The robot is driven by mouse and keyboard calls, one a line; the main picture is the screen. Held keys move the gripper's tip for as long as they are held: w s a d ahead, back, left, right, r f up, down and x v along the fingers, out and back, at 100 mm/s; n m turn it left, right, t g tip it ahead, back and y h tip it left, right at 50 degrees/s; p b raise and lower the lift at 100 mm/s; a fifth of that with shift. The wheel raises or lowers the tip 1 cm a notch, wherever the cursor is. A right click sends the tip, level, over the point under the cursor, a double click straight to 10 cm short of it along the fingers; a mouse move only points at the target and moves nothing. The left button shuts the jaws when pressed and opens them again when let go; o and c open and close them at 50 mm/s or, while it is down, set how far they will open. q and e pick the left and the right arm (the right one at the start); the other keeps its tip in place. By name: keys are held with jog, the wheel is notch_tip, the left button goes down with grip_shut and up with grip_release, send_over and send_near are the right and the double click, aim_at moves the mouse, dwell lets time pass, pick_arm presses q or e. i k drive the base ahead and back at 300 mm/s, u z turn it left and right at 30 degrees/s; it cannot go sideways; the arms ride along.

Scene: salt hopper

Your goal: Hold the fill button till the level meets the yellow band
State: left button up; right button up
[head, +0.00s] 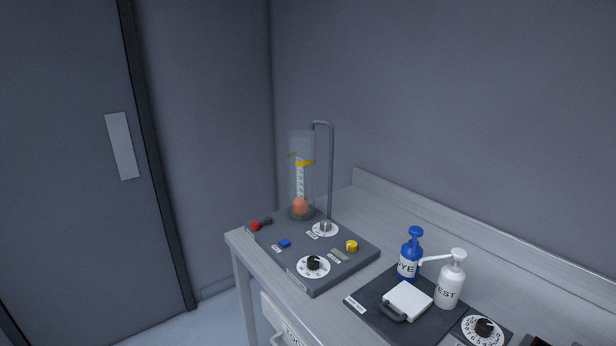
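A clear upright cylinder (302,150) stands at the back of a dark grey control panel (310,280) on the bench. A yellow band (305,163) circles its upper part. Orange-pink material (300,206) sits at the bottom of the cylinder, well below the band. A white scale runs up the cylinder. The panel has a blue button (285,243), a yellow knob (352,246), a red-ended lever (256,225), a small display (339,255) and a black dial (313,263). The labels are too small to read, so I cannot tell which control is the fill button. Neither gripper is in view.
A grey bench (385,228) runs along the wall. Right of the panel are a blue bottle (409,262), a white pump bottle (450,285), a white lidded box (407,300) and another dial (485,329). A bent grey pipe (331,170) rises beside the cylinder. A door stands left.

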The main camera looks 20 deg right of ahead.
aim_at(284, 244)
jog(key=u, duration=1.3)
jog(key=i, duration=1.55)
jog(key=z, duration=2.45)
jog(key=i, duration=0.1)
jog(key=z, duration=0.05)
